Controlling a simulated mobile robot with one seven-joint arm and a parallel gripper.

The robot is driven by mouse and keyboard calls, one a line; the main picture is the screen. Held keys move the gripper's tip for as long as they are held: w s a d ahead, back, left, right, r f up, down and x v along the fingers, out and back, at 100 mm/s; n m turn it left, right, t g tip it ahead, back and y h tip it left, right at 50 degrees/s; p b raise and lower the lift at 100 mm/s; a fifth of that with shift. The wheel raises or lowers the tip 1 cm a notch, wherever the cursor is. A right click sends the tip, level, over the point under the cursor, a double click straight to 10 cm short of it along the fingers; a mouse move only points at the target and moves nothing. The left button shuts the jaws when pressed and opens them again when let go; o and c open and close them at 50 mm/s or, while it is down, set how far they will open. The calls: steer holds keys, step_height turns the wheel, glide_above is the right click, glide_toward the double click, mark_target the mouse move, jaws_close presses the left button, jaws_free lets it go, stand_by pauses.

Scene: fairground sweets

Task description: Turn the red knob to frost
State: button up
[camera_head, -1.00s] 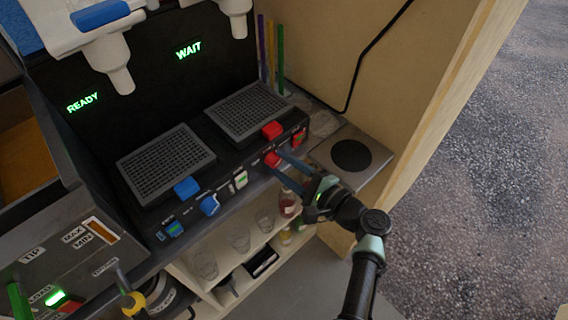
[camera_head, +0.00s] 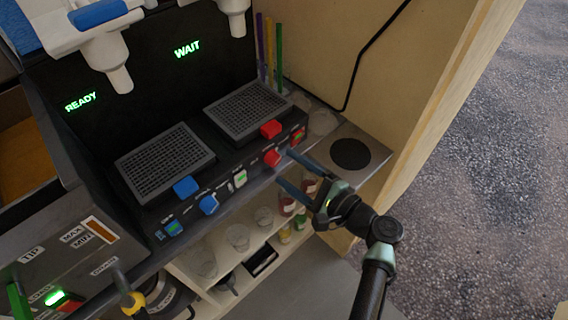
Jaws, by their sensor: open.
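The red knob (camera_head: 272,158) sits on the black front panel of the machine (camera_head: 240,182), below the right grid tray. My gripper (camera_head: 283,167) is open, its two blue-grey fingers pointing at the panel. The fingertips are just right of the red knob, and the gap between them looks empty. The knob shows in full and appears free of the fingers. The small lettering around it is too small to read, so I cannot tell which setting it points to.
A blue knob (camera_head: 208,205), a white lit switch (camera_head: 240,179) and a red lit switch (camera_head: 299,135) share the panel. A red tab (camera_head: 271,128) is on the right grid tray (camera_head: 246,108). Cups and bottles stand on the shelf below. A wooden wall (camera_head: 440,110) rises at the right.

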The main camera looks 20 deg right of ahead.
steer(key=v, duration=1)
steer(key=shift+s, duration=0.25)
steer(key=shift+d, duration=0.1)
